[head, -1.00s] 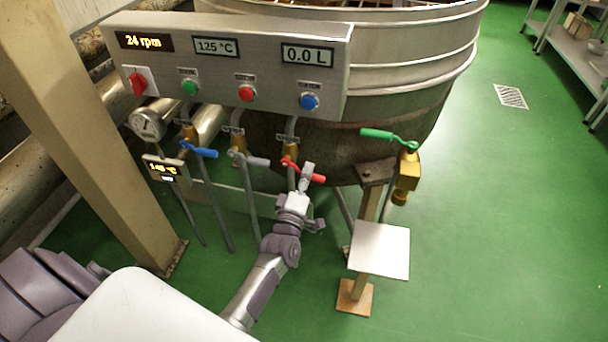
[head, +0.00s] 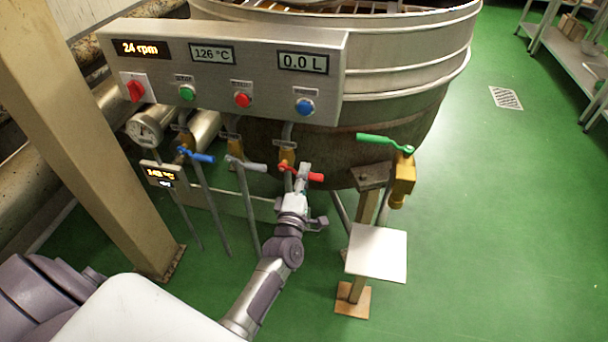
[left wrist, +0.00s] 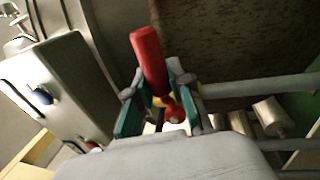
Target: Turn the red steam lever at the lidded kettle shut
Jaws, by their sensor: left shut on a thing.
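The red steam lever (head: 316,177) sits on a brass valve (head: 287,157) under the right part of the control panel, in front of the large kettle (head: 400,75). It points right and slightly down in the head view. My left gripper (head: 301,176) is at the lever, shut on it. In the left wrist view the lever (left wrist: 149,60) shows as a red handle between the two fingers (left wrist: 157,108), its grip end sticking out beyond them. Part of the lever is hidden by the fingers. My right gripper is not in view.
The control panel (head: 215,68) hangs just above the valves. A blue lever (head: 203,157) and a grey lever (head: 247,165) are to the left. A green lever (head: 385,141) and a small white platform (head: 377,252) are to the right. Green floor is open further right.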

